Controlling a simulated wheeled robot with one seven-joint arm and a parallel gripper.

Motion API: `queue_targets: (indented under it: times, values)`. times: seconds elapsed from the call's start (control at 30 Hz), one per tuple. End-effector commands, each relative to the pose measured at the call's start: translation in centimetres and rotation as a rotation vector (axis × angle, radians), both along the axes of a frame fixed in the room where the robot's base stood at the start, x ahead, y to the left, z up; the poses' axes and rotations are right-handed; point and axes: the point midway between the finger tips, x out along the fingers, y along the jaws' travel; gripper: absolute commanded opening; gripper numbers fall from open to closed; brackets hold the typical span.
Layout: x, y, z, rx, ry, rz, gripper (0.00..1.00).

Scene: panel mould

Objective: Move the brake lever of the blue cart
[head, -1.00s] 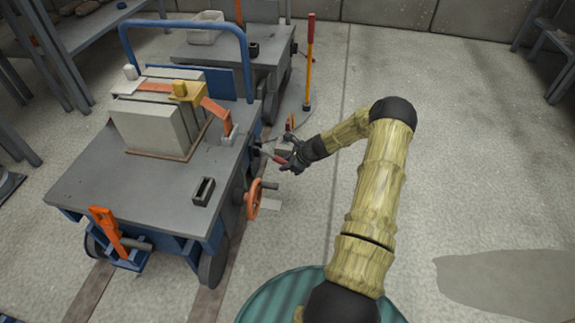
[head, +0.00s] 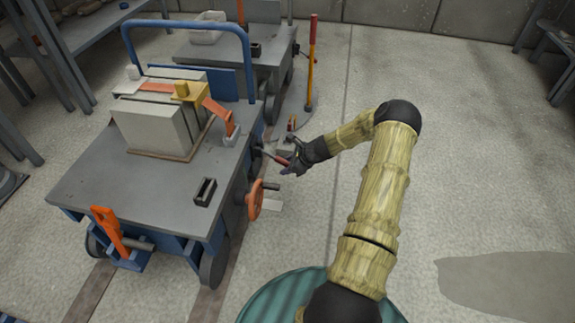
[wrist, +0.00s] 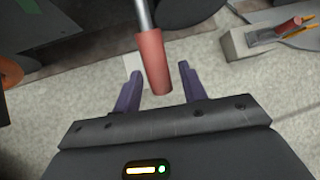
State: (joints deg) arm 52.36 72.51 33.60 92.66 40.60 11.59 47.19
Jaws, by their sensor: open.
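The blue cart (head: 150,185) stands at the left of the head view, with a grey top and a blue push frame. A lever with a grey rod and red grip (head: 281,160) sticks out from its right side. In the wrist view the red grip (wrist: 153,62) lies between my two purple fingers, with a gap on both sides. My gripper (head: 290,160) is open around the grip and not closed on it; it also shows in the wrist view (wrist: 159,72). The lever's base is partly hidden beside the wheel.
An orange handwheel (head: 255,200) juts from the cart's right side, close below my gripper. An orange lever (head: 108,230) stands at the cart's front. A second cart (head: 232,45) and a yellow pole with red grip (head: 311,65) are behind.

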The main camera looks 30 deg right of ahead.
Motion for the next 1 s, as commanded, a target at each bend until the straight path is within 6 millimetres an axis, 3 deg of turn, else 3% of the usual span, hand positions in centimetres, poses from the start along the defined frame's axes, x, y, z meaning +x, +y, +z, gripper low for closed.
queue_targets:
  times: [0.8, 1.0]
  values:
    - [-7.8, -5.5, 11.7, 0.000, 0.001, -0.002, 0.42]
    - [-8.9, -6.3, 13.0, -0.001, 0.000, -0.002, 0.42]
